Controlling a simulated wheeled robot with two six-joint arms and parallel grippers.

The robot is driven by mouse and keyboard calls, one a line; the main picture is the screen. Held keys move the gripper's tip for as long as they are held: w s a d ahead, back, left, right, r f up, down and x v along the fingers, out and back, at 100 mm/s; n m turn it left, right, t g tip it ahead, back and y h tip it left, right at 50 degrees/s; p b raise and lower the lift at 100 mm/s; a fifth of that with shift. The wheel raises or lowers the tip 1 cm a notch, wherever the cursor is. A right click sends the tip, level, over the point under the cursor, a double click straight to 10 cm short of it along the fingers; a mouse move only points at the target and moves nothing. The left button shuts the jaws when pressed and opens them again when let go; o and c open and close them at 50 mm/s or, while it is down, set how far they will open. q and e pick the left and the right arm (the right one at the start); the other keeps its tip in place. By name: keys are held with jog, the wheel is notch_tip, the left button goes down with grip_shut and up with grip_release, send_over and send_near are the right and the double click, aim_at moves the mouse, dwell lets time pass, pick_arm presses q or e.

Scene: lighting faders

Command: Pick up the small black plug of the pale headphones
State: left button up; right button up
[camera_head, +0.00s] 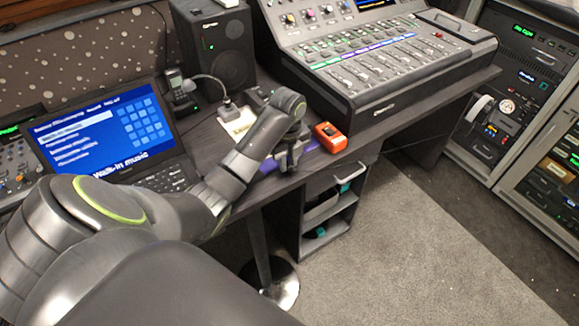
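A pale curved band (478,108), which looks like the headphones, shows at the rack on the right. A thin dark line, possibly their cable, runs from near it towards the desk's front edge. I cannot make out the small black plug; it may be hidden or too small. My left gripper (286,160) is low at the desk's front edge, just left of an orange device (330,137) and over a purple strip (309,147). Its fingers are small and partly hidden, so I cannot tell whether they are open or hold anything. My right gripper is not in view.
A mixing console (372,106) fills the back right of the desk. A laptop (105,140), a speaker (222,47) and a gooseneck-lamp base (236,119) stand to the left. Under the desk is an open shelf unit (338,223). The carpet (430,240) in front is clear.

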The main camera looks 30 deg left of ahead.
aim_at(288, 163)
pick_arm(q)
grip_shut()
jog(key=shift+r, duration=0.5)
notch_tip(288, 163, up, 2)
jog(key=shift+r+p, duration=0.2)
jog(key=shift+p, duration=0.2)
notch_tip(288, 163, up, 7)
jog(key=s+d+p, duration=0.1)
jog(key=d+p, duration=0.1)
jog(key=p, duration=0.6)
jog(key=shift+d+f+p, duration=0.15)
jog(key=shift+d+p, duration=0.25)
jog(key=shift+s, duration=0.1)
